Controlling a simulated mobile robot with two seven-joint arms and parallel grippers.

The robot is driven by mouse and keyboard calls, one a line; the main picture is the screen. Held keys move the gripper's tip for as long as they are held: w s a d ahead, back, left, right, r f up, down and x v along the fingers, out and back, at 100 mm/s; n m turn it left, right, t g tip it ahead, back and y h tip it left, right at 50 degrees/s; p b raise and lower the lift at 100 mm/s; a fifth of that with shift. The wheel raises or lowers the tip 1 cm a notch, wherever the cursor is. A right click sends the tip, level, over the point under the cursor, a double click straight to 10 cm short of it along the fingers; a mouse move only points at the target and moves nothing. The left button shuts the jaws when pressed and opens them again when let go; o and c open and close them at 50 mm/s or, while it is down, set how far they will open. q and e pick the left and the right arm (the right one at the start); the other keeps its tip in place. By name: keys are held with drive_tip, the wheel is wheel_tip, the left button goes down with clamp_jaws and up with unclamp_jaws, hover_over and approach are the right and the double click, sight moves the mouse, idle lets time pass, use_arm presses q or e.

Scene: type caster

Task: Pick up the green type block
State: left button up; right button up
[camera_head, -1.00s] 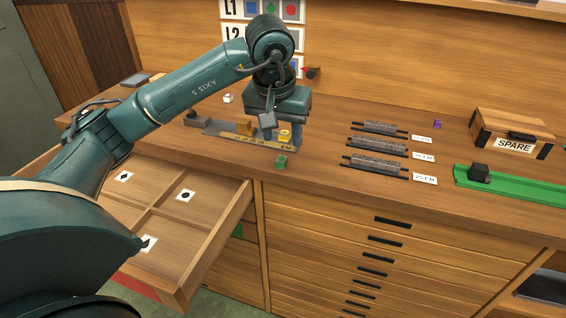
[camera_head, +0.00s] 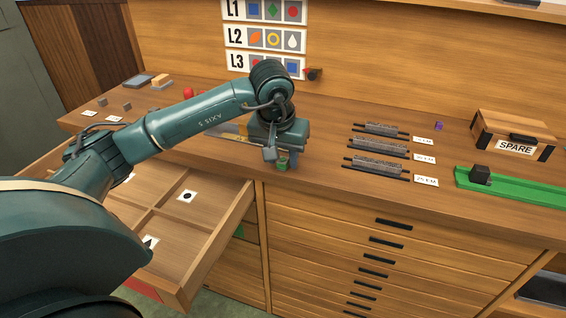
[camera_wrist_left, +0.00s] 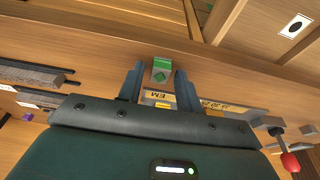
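The green type block (camera_head: 282,164) stands on the bench near its front edge, partly covered by my left gripper (camera_head: 284,156). In the left wrist view the green block (camera_wrist_left: 161,72) has a darker diamond mark on its face. It lies between the tips of my left gripper (camera_wrist_left: 160,80), with the fingers apart and a small gap on each side. The left gripper is open, pointing down over the block. My right gripper is in neither view.
A composing stick with a yellow scale (camera_wrist_left: 165,97) lies beside the block. An open drawer (camera_head: 222,232) with marked compartments sticks out at the left. Rows of grey type (camera_head: 380,146), a green tray (camera_head: 520,186) and a SPARE box (camera_head: 513,133) stand to the right.

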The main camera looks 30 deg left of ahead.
use_arm(q)
clamp_jaws()
